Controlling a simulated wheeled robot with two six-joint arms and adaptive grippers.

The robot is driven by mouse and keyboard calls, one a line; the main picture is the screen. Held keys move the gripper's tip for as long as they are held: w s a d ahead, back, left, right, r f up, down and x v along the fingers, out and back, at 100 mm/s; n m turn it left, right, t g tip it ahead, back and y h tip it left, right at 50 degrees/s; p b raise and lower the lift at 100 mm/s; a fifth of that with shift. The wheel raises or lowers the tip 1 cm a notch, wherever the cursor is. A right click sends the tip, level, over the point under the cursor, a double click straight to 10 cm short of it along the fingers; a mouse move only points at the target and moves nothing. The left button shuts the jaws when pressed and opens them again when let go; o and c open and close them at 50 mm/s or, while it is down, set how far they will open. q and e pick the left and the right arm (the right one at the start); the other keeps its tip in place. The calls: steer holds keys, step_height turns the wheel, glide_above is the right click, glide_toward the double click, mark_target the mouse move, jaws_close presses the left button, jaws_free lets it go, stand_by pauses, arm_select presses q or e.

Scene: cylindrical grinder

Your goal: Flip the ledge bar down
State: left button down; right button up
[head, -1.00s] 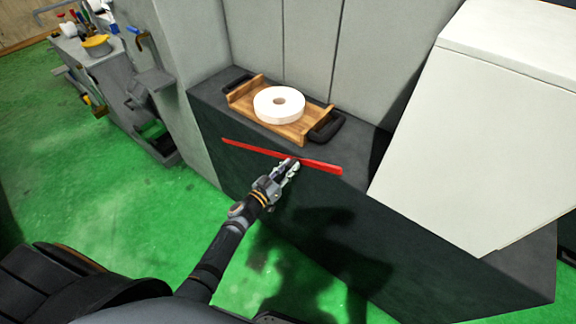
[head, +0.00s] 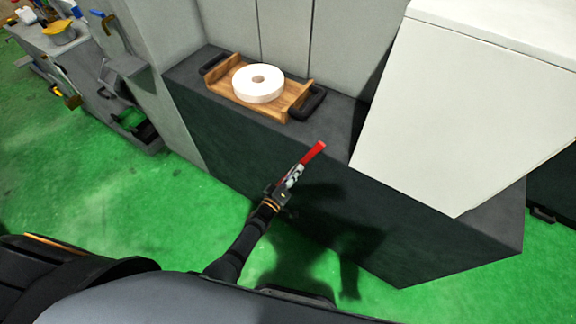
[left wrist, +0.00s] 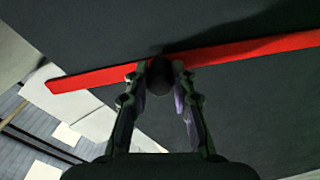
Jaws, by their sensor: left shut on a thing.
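The red ledge bar (head: 316,152) shows at the front edge of the dark counter. Its visible end is near the edge and it slants down to the left, to my gripper; the rest is hidden in the head view. My left gripper (head: 296,174) is at the bar, in front of the counter's face. In the left wrist view the red bar (left wrist: 95,79) runs across at the fingertips. My left gripper (left wrist: 160,72) is shut there, with a dark rounded part (left wrist: 160,78) between its fingers. My right gripper is not in view.
A wooden tray (head: 222,92) with a white grinding wheel (head: 258,84) lies on the dark counter (head: 338,122). A large white housing (head: 455,110) stands to the right. A grey side bench with tools is at the far left. Green floor (head: 190,200) is free in front.

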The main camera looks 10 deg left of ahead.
arm_select(q)
steer(key=shift+s+d+f+n, duration=0.2)
steer(key=shift+d+n, duration=0.2)
steer(key=shift+d, duration=0.1)
steer(key=shift+s+d+f+n, duration=0.2)
steer(key=shift+d+n, duration=0.2)
steer(key=shift+d, duration=0.05)
steer(key=c, duration=1.1)
jaws_free()
steer(key=v, duration=1.2)
steer(key=shift+r, duration=0.1)
